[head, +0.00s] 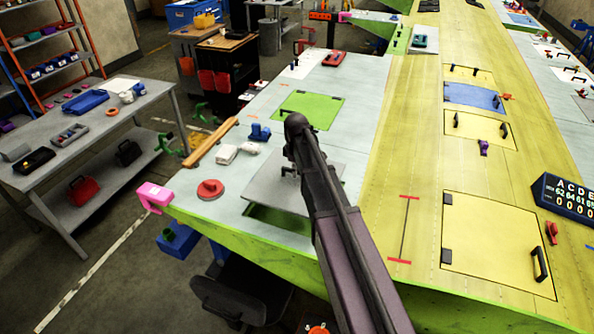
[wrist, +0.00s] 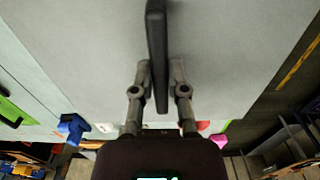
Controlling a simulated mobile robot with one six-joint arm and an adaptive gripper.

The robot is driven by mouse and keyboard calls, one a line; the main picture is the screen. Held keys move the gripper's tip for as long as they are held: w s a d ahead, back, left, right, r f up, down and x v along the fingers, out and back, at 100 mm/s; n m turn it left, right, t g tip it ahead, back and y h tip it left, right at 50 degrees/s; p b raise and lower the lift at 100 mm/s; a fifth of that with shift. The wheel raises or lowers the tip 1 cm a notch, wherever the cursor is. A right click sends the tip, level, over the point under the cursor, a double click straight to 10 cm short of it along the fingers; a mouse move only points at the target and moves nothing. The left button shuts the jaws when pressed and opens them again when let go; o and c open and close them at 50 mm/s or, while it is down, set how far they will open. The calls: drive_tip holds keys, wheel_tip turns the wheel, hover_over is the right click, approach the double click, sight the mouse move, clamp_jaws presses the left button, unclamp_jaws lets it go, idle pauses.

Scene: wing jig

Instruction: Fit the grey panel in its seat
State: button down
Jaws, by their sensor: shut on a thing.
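The grey panel (head: 270,185) is a flat plate with a black handle (wrist: 157,40) on it. My gripper (head: 290,172) is shut on that handle; in the wrist view its two fingers (wrist: 162,85) sit either side of it. The panel fills most of the wrist view (wrist: 80,45). In the head view it appears over the near-left part of the wing surface. A green recess (head: 277,219), which looks like the seat, shows past the panel's near edge. The panel hides the rest of it, and my arm covers the panel's right side. The gap between panel and surface is unclear.
A red disc (head: 210,188), white items (head: 227,153), a blue block (head: 260,132) and a wooden bar (head: 211,142) lie to the left. A pink clamp (head: 154,196) grips the left edge. A green area (head: 308,109) lies beyond. Yellow panels (head: 495,245) are at right.

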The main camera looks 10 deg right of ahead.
sight(296, 184)
drive_tip(key=shift+f+b, duration=3.3)
drive_tip(key=shift+f, duration=0.05)
drive_tip(key=shift+f+b, duration=1.55)
drive_tip(key=c, duration=0.6)
unclamp_jaws()
drive_tip(key=shift+r, duration=0.15)
